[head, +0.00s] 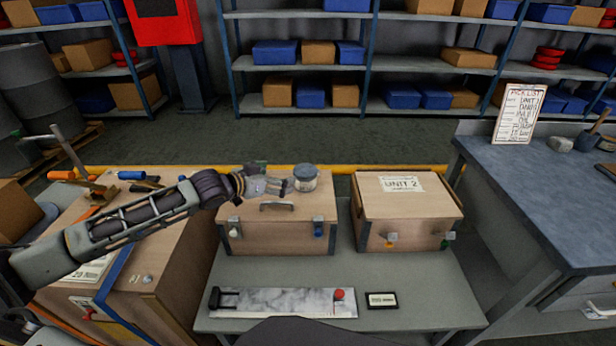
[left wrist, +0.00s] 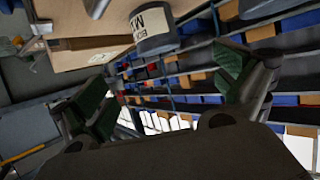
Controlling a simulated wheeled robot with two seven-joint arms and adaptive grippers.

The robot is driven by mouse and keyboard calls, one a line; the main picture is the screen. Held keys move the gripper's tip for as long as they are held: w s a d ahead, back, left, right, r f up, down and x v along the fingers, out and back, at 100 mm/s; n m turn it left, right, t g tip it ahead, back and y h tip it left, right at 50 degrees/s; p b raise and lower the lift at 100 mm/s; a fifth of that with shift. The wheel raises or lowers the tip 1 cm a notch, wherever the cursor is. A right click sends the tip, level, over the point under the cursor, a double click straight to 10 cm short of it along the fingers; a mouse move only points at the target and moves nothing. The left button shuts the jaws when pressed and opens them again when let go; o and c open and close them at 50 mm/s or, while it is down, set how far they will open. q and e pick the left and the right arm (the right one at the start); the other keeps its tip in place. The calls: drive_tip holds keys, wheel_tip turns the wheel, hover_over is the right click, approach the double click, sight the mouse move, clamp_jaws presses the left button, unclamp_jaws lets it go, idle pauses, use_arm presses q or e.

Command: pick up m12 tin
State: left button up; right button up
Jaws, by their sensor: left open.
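The m12 tin (head: 305,180) is a small round grey-blue tin with a darker lid. It stands on the lid of the left wooden case (head: 275,240), near its back right. In the left wrist view the tin (left wrist: 153,28) shows at the top, with a pale label reading partly "M". My left gripper (head: 281,184) is just left of the tin, above the case lid, with its fingers toward it. In the left wrist view the green-padded fingers (left wrist: 165,92) are spread apart with nothing between the tips. I cannot tell whether a finger touches the tin. My right gripper is not in view.
A second wooden case (head: 405,225) marked "UNIT 2" stands to the right. A blue-grey workbench (head: 545,190) stands right, and a tool-topped crate (head: 165,265) left.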

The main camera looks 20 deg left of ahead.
sight(301, 172)
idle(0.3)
use_arm(q)
drive_tip(key=b+x, duration=0.1)
drive_tip(key=x, duration=0.4)
drive_tip(key=shift+w+f, duration=0.1)
drive_tip(key=shift+b+x, duration=0.3)
drive_tip(key=shift+x, duration=0.8)
drive_tip(key=shift+w+d+f, duration=0.2)
drive_tip(key=shift+w+f, duration=0.05)
drive_tip(key=shift+w, duration=0.2)
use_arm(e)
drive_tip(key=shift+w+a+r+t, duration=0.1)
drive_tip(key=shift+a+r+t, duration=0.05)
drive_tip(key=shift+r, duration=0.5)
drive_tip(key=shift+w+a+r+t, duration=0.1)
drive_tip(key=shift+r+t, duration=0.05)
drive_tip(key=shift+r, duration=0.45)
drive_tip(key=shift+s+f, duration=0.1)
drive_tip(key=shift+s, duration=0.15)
use_arm(q)
drive_tip(key=shift+d, duration=0.1)
